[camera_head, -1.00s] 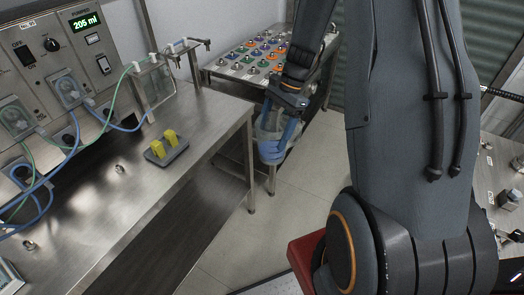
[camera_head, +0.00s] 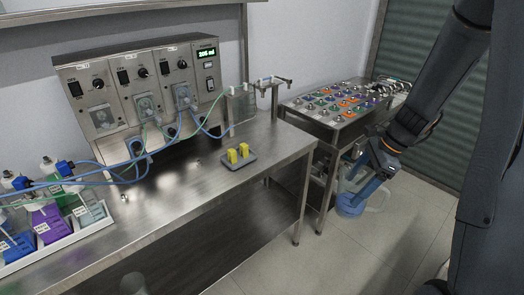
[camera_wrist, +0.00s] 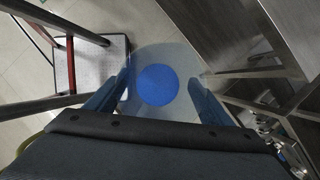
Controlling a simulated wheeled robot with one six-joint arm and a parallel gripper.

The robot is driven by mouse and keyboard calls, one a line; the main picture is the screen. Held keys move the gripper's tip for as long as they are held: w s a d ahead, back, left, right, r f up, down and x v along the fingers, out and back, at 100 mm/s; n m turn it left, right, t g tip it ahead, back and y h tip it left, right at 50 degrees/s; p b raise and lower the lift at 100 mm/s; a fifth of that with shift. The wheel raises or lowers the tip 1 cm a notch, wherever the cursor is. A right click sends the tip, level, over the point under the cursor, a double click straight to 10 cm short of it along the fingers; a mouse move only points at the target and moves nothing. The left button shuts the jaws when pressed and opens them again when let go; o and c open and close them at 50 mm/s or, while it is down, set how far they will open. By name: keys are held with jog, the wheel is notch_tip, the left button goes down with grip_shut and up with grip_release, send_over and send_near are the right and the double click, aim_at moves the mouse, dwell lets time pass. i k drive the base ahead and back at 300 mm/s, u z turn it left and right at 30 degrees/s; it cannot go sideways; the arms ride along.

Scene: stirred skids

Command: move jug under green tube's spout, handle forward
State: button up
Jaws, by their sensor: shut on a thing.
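The jug (camera_head: 350,204) is translucent with blue liquid low inside. It hangs in the air beyond the bench's right end, roughly upright. My gripper (camera_head: 364,176) is shut on it with blue fingers. A pale curved part at the jug's right side looks like its handle. In the wrist view I look down into the jug (camera_wrist: 157,85), between the two fingers of my gripper (camera_wrist: 157,92).
A tray of bottles (camera_head: 52,238) stands at left. A second table (camera_head: 335,125) with coloured knobs is behind the jug. The bench top below the spouts looks clear.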

aim_at(266, 140)
jog(key=z, duration=0.05)
jog(key=k, duration=0.6)
jog(key=u, duration=0.75)
jog(key=i, duration=1.4)
jog(key=z, duration=0.95)
jog(key=i, duration=0.65)
jog(key=z, duration=0.2)
